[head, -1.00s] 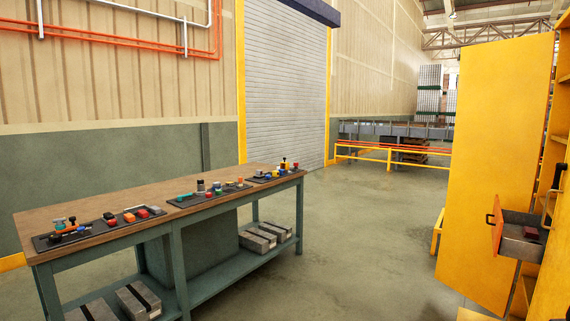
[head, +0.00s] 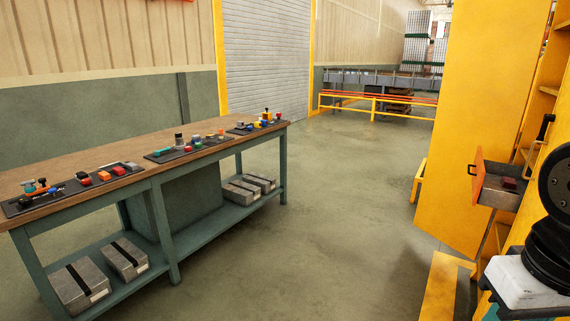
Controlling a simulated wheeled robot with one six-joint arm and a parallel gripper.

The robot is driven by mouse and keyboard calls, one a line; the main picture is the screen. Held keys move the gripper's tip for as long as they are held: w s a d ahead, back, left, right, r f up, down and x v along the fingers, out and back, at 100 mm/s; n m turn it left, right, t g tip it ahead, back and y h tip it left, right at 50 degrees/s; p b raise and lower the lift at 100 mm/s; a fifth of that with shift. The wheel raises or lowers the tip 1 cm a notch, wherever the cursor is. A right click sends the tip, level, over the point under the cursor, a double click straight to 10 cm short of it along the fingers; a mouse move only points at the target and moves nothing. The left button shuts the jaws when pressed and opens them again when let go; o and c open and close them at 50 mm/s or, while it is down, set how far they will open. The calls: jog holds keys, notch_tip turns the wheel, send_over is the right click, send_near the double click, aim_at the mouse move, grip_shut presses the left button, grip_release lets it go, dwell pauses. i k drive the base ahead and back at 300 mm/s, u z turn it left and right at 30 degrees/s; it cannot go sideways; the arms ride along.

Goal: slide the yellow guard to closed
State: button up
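A tall flat yellow panel (head: 490,110) stands upright at the right, beside a yellow cabinet (head: 541,85) with open shelves. I cannot tell whether this panel is the guard, or whether it slides or swings. A low yellow rail (head: 373,101) stands at the back of the hall. My gripper is not in view. Black rounded parts, apparently of my arm, show at the right edge and hide part of the cabinet.
A long workbench (head: 150,152) with trays of small coloured parts stands at the left. An open drawer (head: 496,192) with an orange front and a dark red block juts out at the right. The concrete floor (head: 310,220) between them is clear.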

aim_at(265, 115)
jog(key=u, duration=0.05)
jog(key=i, duration=2.1)
jog(key=u, duration=0.15)
jog(key=i, duration=2.5)
jog(key=u, duration=0.15)
jog(key=i, duration=1.65)
jog(key=u, duration=0.05)
